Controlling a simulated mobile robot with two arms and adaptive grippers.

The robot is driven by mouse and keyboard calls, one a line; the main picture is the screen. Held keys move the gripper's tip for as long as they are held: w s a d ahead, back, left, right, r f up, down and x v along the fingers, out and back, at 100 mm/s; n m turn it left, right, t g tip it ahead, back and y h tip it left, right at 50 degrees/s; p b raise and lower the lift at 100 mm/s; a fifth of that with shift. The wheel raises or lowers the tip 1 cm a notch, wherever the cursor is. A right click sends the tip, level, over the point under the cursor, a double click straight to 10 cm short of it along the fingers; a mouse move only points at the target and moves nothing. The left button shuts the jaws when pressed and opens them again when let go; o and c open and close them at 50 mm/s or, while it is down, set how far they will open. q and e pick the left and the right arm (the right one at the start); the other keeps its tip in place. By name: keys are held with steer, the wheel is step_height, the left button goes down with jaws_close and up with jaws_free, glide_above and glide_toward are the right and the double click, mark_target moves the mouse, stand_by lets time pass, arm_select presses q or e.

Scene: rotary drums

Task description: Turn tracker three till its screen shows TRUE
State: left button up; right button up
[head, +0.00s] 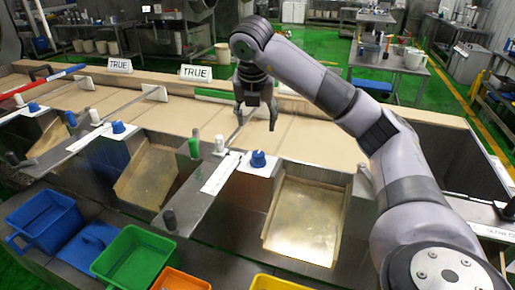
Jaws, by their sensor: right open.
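My right gripper (256,122) hangs open and empty, fingers down, over the tan bench top. It is beyond a blue knob (258,159) on a white plate at the front. Further blue knobs sit on similar plates at the middle (118,127) and left (34,107). Two white screens, one at left (120,65) and one nearer the middle (196,73), both read TRUE. I cannot tell which unit is tracker three. No third screen is visible; my right arm covers part of the bench's back edge. My left gripper is not in view.
Metal chutes (303,221) slope down at the bench front. Blue (45,214) and green (128,252) bins stand below, with orange and yellow ones at the bottom edge.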

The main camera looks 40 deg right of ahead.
glide_toward(258, 153)
steer(key=p+x, duration=0.1)
steer(key=x, duration=0.8)
steer(key=shift+f, duration=0.25)
steer(key=shift+d+f, duration=0.15)
steer(key=shift+f, duration=0.2)
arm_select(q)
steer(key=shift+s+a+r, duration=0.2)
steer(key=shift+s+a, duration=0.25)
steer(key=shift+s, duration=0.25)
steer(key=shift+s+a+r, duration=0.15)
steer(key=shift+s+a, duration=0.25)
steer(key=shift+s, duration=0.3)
arm_select(e)
steer(key=c, duration=1.2)
